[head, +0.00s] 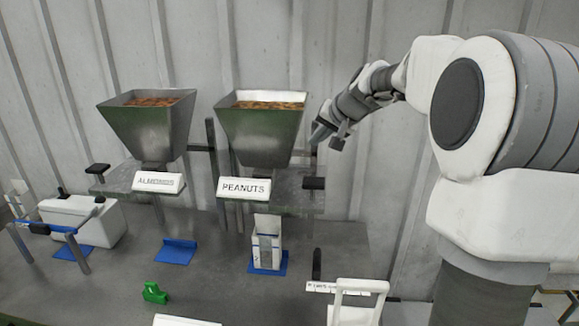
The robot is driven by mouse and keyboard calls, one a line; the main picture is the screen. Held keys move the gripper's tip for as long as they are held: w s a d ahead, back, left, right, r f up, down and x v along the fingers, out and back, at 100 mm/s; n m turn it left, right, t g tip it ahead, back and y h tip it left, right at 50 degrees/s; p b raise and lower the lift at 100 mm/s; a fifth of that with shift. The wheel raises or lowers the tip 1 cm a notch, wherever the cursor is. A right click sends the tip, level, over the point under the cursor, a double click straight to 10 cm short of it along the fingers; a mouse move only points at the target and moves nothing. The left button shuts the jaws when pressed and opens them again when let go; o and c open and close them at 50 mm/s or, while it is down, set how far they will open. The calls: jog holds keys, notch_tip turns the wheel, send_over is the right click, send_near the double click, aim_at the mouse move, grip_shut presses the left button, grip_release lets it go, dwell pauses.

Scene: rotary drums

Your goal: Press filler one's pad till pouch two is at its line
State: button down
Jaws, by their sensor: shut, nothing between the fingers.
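Two hopper fillers stand side by side: one labelled ALMONDS (158,182) with a black pad (97,168) at its left, and one labelled PEANUTS (243,188) with a black pad (314,183) at its right. No filler number is readable. A white pouch (266,246) with a grey window stands upright below the peanuts filler; its line and fill level are too small to tell. No pouch shows below the almonds filler. My gripper (322,137) is shut and empty, up beside the peanuts hopper, above the right pad and apart from it in the picture.
Blue mats lie on the grey table, a bare one (176,252) below the almonds filler. A white box (82,218) and a blue bar on posts (40,228) are at left. A green piece (155,292) lies in front. A white frame (358,300) stands front right.

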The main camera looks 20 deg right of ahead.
dwell(0.4)
jog(key=b, duration=0.5)
send_over(315, 183)
notch_tip(315, 183, down, 7)
jog(key=shift+f, duration=0.1)
jog(key=shift+f+b, duration=0.8)
jog(key=shift+b, duration=0.2)
jog(key=shift+f, duration=0.1)
dwell(0.9)
jog(key=shift+f+b, duration=0.3)
jog(key=shift+b, duration=0.25)
jog(key=shift+s+f+b, duration=0.1)
jog(key=shift+f+b, duration=1.55)
jog(key=shift+f, duration=0.05)
dwell(1.2)
dwell(0.3)
jog(key=shift+r+p, duration=1.35)
jog(key=shift+r, duration=0.75)
